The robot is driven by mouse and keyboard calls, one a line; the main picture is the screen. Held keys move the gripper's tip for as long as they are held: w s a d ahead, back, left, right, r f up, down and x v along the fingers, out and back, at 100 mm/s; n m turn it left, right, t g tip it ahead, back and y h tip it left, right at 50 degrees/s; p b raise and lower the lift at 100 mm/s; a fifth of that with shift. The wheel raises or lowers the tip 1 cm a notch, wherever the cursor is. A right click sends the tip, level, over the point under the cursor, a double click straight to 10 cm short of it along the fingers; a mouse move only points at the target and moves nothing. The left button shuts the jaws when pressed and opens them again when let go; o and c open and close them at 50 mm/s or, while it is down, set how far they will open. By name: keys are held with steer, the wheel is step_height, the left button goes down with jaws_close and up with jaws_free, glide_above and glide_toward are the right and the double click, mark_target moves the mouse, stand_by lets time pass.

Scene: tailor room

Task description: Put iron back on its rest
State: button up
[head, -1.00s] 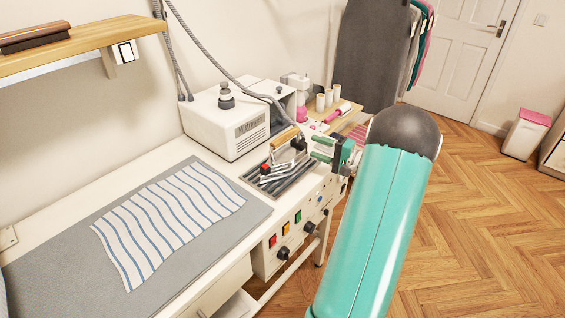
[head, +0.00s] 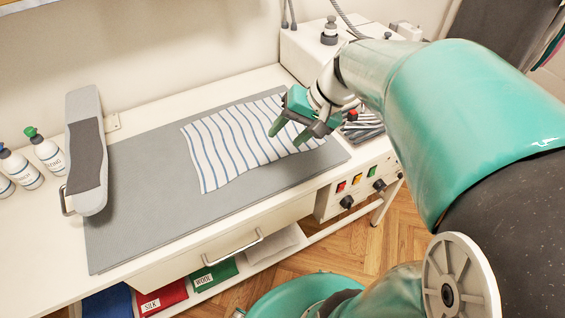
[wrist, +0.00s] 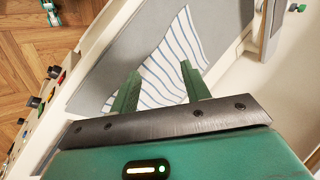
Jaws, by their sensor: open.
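My gripper (head: 289,131) is open and empty above the right part of a blue-striped cloth (head: 225,145). In the wrist view its two green fingers (wrist: 160,70) stand apart with only the cloth and grey mat behind them. The iron rest (head: 366,129), a dark recess with metal bars, shows in part at the right end of the table, just beyond my gripper. The iron does not show in either current view; my arm covers part of the area around the rest. A second earlier, a wooden handle like an iron's stood at the rest.
The striped cloth lies on a grey mat (head: 125,225). A grey sleeve board (head: 86,160) and several bottles (head: 45,152) stand at the left. A white boiler box (head: 305,55) is behind the rest. Knobs and coloured buttons (head: 356,179) line the table front.

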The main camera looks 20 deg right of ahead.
steer(key=s+a+r+n+t+h, duration=0.2)
steer(key=s+a+n+h, duration=0.2)
steer(key=s, duration=0.5)
steer(key=shift+s+a+r+n+h, duration=0.15)
steer(key=shift+s+a+n+h, duration=0.2)
steer(key=shift+a+h, duration=0.4)
